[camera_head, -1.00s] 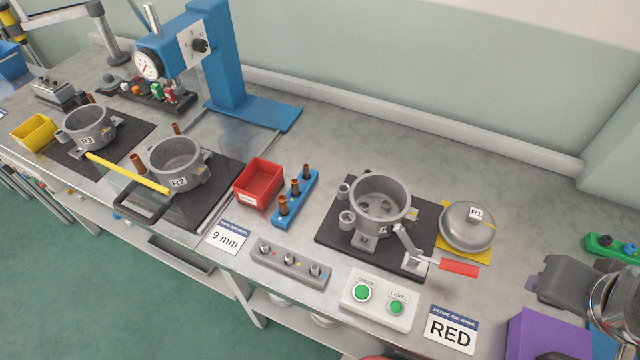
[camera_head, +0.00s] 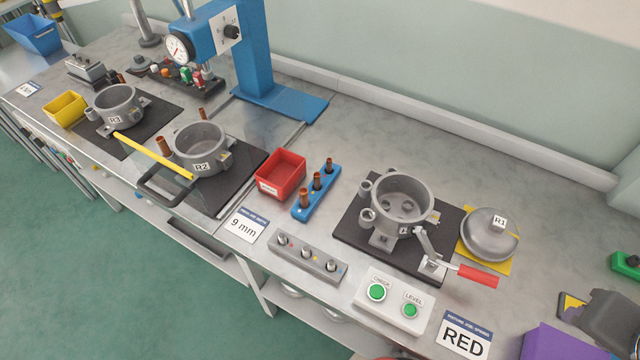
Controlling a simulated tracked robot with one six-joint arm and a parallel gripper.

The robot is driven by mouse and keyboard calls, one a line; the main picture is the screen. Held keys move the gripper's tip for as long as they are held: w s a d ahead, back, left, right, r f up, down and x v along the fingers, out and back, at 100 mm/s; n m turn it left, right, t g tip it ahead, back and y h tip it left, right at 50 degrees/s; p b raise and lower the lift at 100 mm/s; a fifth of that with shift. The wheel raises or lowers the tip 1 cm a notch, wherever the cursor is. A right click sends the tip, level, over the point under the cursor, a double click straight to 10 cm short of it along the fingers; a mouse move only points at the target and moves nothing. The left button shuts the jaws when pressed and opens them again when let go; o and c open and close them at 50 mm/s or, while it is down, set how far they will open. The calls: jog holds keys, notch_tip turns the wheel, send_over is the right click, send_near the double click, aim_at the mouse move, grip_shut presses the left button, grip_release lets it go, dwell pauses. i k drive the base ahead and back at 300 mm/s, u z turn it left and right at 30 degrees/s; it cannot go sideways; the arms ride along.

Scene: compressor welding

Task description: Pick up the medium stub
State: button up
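A blue rack (camera_head: 300,213) stands on the bench with three upright copper stubs of differing size. The middle one (camera_head: 317,181) looks like the medium stub. The front stub (camera_head: 305,198) is thicker and the rear stub (camera_head: 330,165) is thinner. A dark grey part, which looks like mine, shows at the lower right edge, far to the right of the rack. No fingertips can be made out on it, and nothing touches the stubs.
A red bin (camera_head: 281,176) sits just left of the rack. A grey block with pegs (camera_head: 308,262) lies in front. An open pot on a black plate (camera_head: 402,200), with a red-handled clamp (camera_head: 478,276), stands to the right. The blue press (camera_head: 245,60) rises behind left. Bench behind the rack is clear.

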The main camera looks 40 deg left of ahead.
aim_at(317, 175)
jog(key=k, duration=1.65)
jog(key=u, duration=1.8)
jog(key=i, duration=1.45)
jog(key=u, duration=0.05)
